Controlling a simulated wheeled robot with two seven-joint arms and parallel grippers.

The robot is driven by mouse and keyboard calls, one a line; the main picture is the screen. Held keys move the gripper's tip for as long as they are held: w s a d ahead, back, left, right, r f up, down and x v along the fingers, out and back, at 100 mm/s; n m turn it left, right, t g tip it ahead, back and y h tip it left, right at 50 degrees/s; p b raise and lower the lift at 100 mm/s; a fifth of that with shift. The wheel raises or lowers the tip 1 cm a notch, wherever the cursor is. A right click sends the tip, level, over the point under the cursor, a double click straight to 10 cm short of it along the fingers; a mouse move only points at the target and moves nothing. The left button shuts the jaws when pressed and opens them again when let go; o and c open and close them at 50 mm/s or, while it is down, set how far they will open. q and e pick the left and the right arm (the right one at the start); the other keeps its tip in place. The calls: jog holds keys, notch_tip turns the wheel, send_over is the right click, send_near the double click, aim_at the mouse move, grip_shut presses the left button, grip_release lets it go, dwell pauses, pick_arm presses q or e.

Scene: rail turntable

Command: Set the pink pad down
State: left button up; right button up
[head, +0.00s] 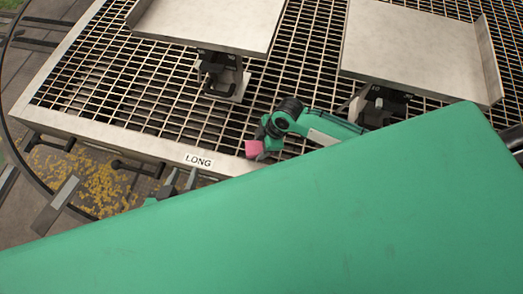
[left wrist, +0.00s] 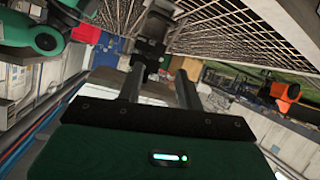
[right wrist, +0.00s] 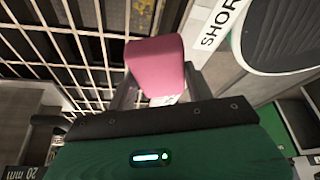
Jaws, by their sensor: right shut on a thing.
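The pink pad (head: 254,149) is at the front edge of the grating, right of the LONG label, in the head view. My right gripper (head: 263,145) is shut on it. In the right wrist view the pink pad (right wrist: 155,60) stands out between the two fingers, in front of part of the grating. I cannot tell whether it touches a surface. My left gripper (head: 182,179) is low at the front edge, below the LONG label. In the left wrist view its fingers (left wrist: 158,88) are apart with nothing held between them.
The LONG label (head: 198,160) is on the grating's pale frame. Two flat metal plates (head: 215,22) (head: 415,50) stand on supports above the grating. A SHORT label (right wrist: 217,25) shows in the right wrist view. A large green surface covers the head view's lower part.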

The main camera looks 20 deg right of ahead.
aim_at(261, 150)
notch_tip(261, 150, down, 3)
jog(key=shift+f+b, duration=0.2)
jog(key=shift+b, duration=0.25)
pick_arm(q)
jog(key=shift+w+d+r+t+h, duration=0.3)
jog(key=shift+d+r+t+h, duration=0.2)
jog(key=shift+d+r+t, duration=0.4)
pick_arm(e)
jog(key=shift+f, duration=0.5)
pick_arm(q)
jog(key=shift+a+f, duration=0.15)
jog(key=shift+a, duration=0.05)
pick_arm(e)
jog(key=shift+f, duration=0.1)
jog(key=o, duration=0.9)
jog(key=shift+o, duration=0.2)
